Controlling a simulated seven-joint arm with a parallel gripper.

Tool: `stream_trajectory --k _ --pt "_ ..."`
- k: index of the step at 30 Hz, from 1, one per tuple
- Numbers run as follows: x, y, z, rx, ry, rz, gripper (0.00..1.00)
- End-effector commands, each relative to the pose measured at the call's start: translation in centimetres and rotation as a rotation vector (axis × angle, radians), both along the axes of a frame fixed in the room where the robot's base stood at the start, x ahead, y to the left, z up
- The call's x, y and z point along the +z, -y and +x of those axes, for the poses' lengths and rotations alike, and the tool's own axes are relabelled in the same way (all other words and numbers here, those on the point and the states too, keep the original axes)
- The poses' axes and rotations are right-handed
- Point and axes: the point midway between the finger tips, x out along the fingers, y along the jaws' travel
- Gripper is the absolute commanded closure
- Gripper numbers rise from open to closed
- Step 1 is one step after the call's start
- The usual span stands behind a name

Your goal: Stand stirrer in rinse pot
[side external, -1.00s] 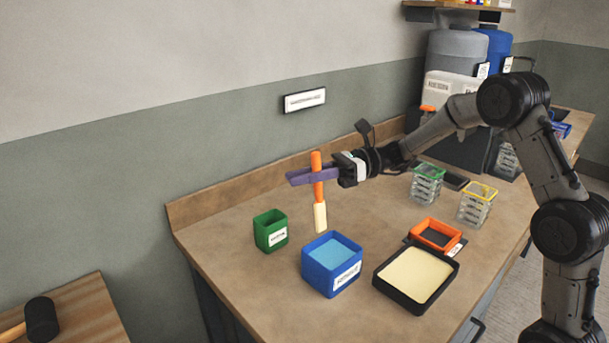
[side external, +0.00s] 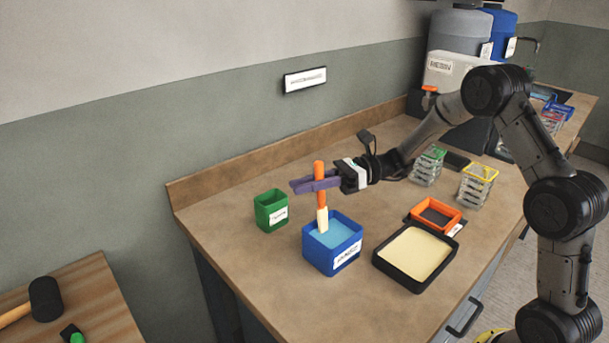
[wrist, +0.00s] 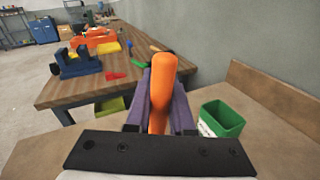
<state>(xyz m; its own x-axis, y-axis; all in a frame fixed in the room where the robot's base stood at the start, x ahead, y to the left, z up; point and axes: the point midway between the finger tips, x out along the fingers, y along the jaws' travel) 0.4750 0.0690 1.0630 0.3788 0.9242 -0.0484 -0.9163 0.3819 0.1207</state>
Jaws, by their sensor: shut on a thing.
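The stirrer (side external: 320,190) has an orange handle and a pale cream lower end. It is held upright, with its lower end in the mouth of the blue pot (side external: 318,254), which carries a white label and shows light blue inside. Whether it touches the bottom cannot be told. My gripper (side external: 317,184), with purple fingers, is shut on the orange handle above the pot. In the wrist view the orange handle of the stirrer (wrist: 161,95) stands between the purple fingers, and its lower end is hidden.
A green labelled pot (side external: 270,211) stands left of the blue pot. A black tray of cream material (side external: 415,252) and an orange-rimmed tray (side external: 435,216) are to the right. Wire racks (side external: 477,186) stand farther back. The bench's front left is clear.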

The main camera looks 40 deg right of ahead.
Motion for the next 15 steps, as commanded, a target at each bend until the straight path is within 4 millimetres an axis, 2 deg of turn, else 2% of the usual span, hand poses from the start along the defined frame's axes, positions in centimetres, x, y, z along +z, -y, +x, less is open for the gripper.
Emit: stream_trajectory --k 15 --pt "-3.3 0.0 -0.4 0.0 0.0 0.001 1.0"
